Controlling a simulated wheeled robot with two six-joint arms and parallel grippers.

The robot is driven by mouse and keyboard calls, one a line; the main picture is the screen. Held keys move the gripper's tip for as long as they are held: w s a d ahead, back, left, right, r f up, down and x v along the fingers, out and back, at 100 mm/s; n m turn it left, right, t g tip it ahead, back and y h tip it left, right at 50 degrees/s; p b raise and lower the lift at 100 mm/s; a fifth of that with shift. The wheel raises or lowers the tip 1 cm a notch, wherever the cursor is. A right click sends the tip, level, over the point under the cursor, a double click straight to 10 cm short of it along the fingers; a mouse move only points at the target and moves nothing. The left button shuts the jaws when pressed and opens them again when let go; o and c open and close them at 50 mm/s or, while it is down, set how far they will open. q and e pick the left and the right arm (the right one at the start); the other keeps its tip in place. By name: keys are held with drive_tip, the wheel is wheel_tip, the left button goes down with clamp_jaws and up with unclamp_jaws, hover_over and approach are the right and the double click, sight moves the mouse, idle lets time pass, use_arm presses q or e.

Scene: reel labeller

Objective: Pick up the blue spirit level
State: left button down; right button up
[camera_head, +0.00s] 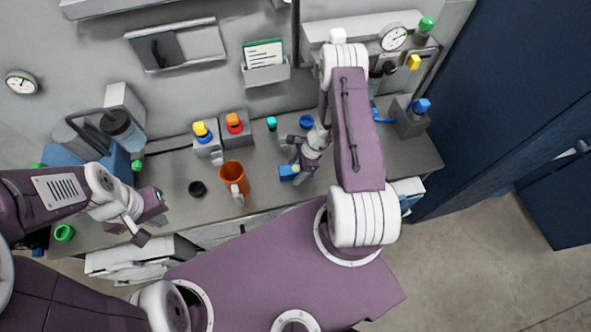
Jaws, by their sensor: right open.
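A small blue block (288,172), which looks like the blue spirit level, lies on the grey bench near its front edge. My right gripper (297,171) is open and points down right at the blue block. Its fingers hide part of the block, and I cannot tell whether they touch it. My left gripper (150,219) is over the left part of the bench, far from the block; its finger opening is not clear.
Yellow-topped (201,130) and orange-topped (234,122) holders stand behind. A blue-topped holder (411,118) is at right. Bare bench lies around the black piece.

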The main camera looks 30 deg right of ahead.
sight(293, 168)
drive_tip(key=shift+s+d, duration=0.1)
drive_tip(key=shift+s, duration=0.05)
drive_tip(key=c, duration=0.5)
drive_tip(key=shift+s+r, duration=0.1)
clamp_jaws()
use_arm(q)
drive_tip(key=shift+s, duration=0.15)
use_arm(e)
drive_tip(key=r, duration=0.4)
drive_tip(key=shift+w+d+r+b, duration=0.15)
drive_tip(key=shift+w+r+b, duration=0.05)
drive_tip(key=shift+b, duration=0.15)
use_arm(q)
drive_tip(key=shift+f, duration=0.4)
use_arm(e)
drive_tip(key=w+d+r, duration=0.2)
drive_tip(key=d+r, duration=0.4)
drive_tip(key=d, duration=0.5)
drive_tip(key=shift+w+r, duration=0.15)
drive_tip(key=shift+r, duration=0.15)
